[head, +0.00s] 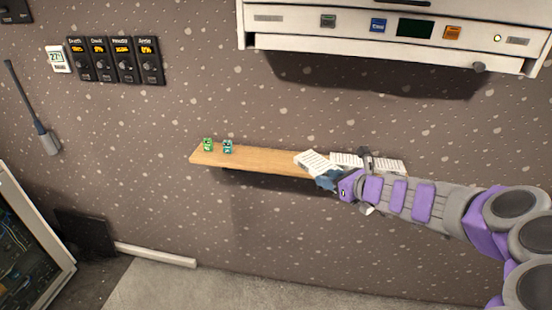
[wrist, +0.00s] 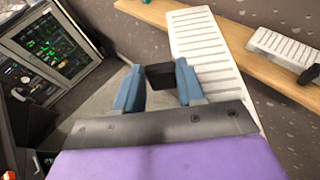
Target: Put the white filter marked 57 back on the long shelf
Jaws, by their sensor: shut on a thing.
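A white slatted filter (head: 317,162) is at my gripper (head: 328,182), over the middle of the long wooden shelf (head: 255,160). In the wrist view the jaws (wrist: 158,84) are shut on a dark block, which looks like the handle of this white filter (wrist: 208,52). The filter lies at a slant across the shelf's front edge, its near part sticking out over the floor. I cannot tell whether it touches the shelf. No number is readable on it.
Other white filters (head: 348,160) lie on the shelf to the right, one close beside the held one (wrist: 285,48). Two small green and teal figures (head: 227,146) stand at the shelf's left end. The shelf between is clear. A white panel (head: 390,35) hangs above.

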